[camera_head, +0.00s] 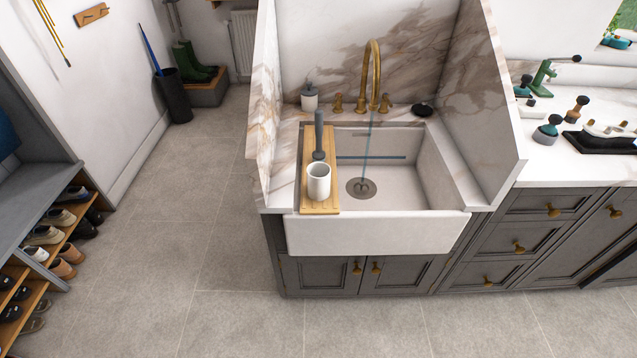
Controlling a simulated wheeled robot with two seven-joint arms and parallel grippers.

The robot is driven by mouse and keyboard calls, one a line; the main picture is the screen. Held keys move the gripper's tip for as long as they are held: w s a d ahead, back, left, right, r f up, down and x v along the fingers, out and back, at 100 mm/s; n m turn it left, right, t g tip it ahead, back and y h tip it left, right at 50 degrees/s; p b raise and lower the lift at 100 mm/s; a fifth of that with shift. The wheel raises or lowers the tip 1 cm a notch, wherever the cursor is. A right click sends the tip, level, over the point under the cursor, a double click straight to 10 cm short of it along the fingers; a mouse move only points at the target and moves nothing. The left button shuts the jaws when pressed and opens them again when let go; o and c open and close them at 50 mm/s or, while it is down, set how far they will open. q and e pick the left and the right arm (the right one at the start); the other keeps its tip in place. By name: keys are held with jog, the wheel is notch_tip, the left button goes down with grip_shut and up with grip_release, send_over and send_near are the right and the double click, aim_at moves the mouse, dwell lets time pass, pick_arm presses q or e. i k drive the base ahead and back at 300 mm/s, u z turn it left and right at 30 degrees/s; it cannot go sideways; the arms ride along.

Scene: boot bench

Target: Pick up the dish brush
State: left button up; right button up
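What looks like the dish brush (319,136) is a dark grey piece with a long handle and a wider lower end. It is on the wooden board (322,206) along the left side of the white sink (379,232). A white cup (318,183) stands on the board just in front of it. I cannot tell whether the brush stands upright or lies flat, or whether it touches the cup. Neither of my grippers shows in the head view.
A brass tap (373,77) runs water into the sink basin. A soap dispenser (309,97) stands behind the board. Marble side panels (484,97) rise on both sides of the sink. A shoe rack (48,240) is at the left; the floor (165,240) between is clear.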

aim_at(318, 154)
jog(key=u, duration=0.5)
jog(key=k, duration=0.65)
jog(key=u, duration=0.55)
jog(key=i, duration=0.6)
jog(key=z, duration=0.9)
jog(key=i, duration=0.95)
jog(key=z, duration=1)
